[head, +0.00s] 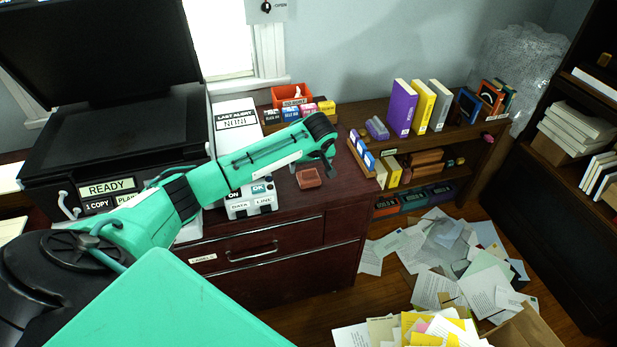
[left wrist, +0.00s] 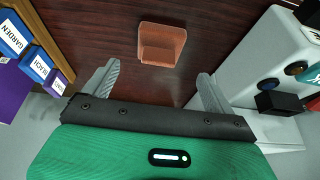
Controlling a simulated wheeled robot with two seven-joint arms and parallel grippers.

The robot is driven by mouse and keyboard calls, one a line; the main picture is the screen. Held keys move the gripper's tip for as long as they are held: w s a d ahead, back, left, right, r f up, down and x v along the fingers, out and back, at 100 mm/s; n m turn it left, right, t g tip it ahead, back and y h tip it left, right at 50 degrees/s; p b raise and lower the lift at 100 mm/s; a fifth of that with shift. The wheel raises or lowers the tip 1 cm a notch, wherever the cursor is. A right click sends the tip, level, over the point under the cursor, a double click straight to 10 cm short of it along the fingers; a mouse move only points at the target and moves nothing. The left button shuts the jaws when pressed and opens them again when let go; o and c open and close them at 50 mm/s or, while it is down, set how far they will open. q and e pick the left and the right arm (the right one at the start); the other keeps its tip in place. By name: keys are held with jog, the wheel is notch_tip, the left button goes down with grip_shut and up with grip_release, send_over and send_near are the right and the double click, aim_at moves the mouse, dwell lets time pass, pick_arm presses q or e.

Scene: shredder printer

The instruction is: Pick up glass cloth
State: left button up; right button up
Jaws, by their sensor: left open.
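A small reddish-brown folded piece (head: 308,177), which looks like the glass cloth, lies on the dark wooden cabinet top near its front edge. In the left wrist view the folded piece (left wrist: 162,43) sits ahead of the fingers, roughly centred between them and apart from them. My left gripper (head: 327,163) reaches in from the left and hangs just above and to the right of it. In the left wrist view the left gripper (left wrist: 158,72) has its two grey fingers spread with nothing between them. My right gripper does not show.
A white box with buttons (head: 251,201) stands left of the folded piece. A black printer (head: 115,145) fills the cabinet's left side. An orange bin (head: 291,96) and labelled blocks stand behind. A shelf with books (head: 402,108) is to the right. Papers (head: 440,285) litter the floor.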

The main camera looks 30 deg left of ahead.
aim_at(309, 171)
pick_arm(q)
jog(key=shift+p+x, duration=0.65)
jog(key=shift+x, duration=2.75)
jog(key=shift+w, duration=0.1)
jog(key=c, duration=1.1)
